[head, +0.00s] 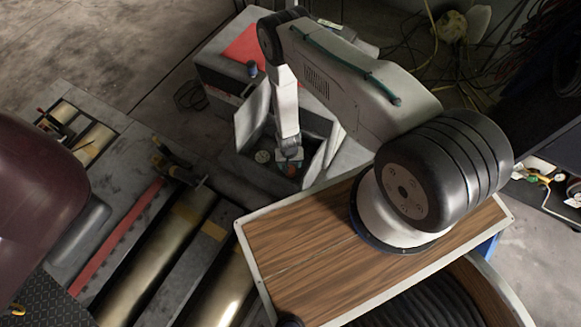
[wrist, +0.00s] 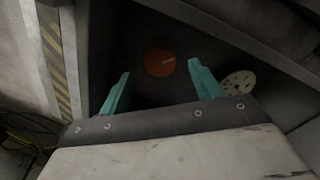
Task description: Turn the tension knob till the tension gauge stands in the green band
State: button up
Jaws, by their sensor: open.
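The tension knob (wrist: 159,63) is a round orange-red disc with a pale line across its right half. It lies ahead of my gripper (wrist: 160,92), between the two teal fingers and beyond their tips. The fingers are apart with nothing between them. A pale round dial (wrist: 239,84), likely the tension gauge, is right of the knob; its needle and green band cannot be made out.
The box's raised flaps and walls stand close around my gripper. A yellow-and-black striped edge (wrist: 55,60) is at the left in the wrist view. Metal rollers (head: 160,258) and a red strip (head: 118,236) lie left of the box. Cables (head: 465,55) hang at the back.

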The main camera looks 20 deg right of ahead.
jog(key=shift+r, duration=1.35)
